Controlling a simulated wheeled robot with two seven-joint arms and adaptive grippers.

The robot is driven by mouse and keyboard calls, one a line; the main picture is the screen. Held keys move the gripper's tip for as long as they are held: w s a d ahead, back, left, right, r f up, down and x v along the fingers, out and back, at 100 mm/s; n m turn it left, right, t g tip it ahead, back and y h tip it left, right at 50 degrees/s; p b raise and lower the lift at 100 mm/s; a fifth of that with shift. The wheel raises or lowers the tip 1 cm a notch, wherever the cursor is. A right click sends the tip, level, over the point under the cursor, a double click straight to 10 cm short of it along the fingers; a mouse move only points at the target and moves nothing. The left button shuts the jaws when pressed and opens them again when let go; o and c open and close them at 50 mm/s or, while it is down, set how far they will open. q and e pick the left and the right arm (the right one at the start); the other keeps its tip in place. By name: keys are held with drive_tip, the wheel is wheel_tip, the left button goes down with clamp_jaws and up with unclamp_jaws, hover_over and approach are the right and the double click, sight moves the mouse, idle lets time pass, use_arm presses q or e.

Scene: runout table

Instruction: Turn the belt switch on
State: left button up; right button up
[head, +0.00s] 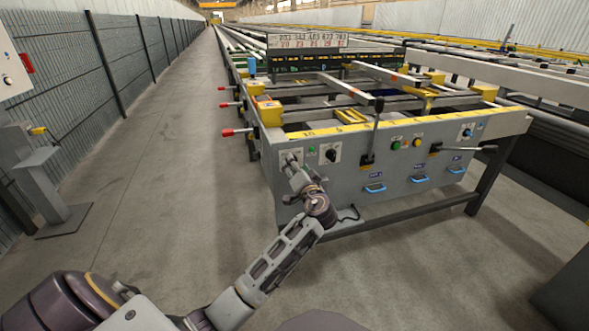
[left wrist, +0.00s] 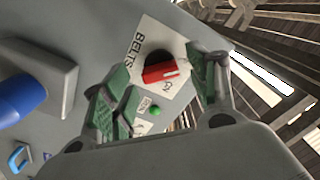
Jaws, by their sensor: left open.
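The belt switch is a red knob (left wrist: 160,71) on a white plate (left wrist: 148,38) marked BELTS in the left wrist view. A white mark shows near one end of the knob. My left gripper (left wrist: 158,80) is open, with one green-padded finger on each side of the knob. I cannot tell whether either finger touches it. In the head view my left gripper (head: 293,168) is at the left end of the table's grey front panel (head: 350,190). It hides most of the switch there. My right gripper is not in view.
A green button (left wrist: 154,112) sits close to the fingers. Right along the panel are a black knob (head: 331,155), an upright lever (head: 376,125) and blue handles (head: 375,188). Red-tipped levers (head: 228,132) stick out from the table's left side. The aisle floor (head: 165,130) is clear.

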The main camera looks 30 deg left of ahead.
use_arm(q)
drive_tip(key=shift+w+a, duration=0.35)
drive_tip(key=shift+a, duration=0.15)
drive_tip(key=c, duration=1)
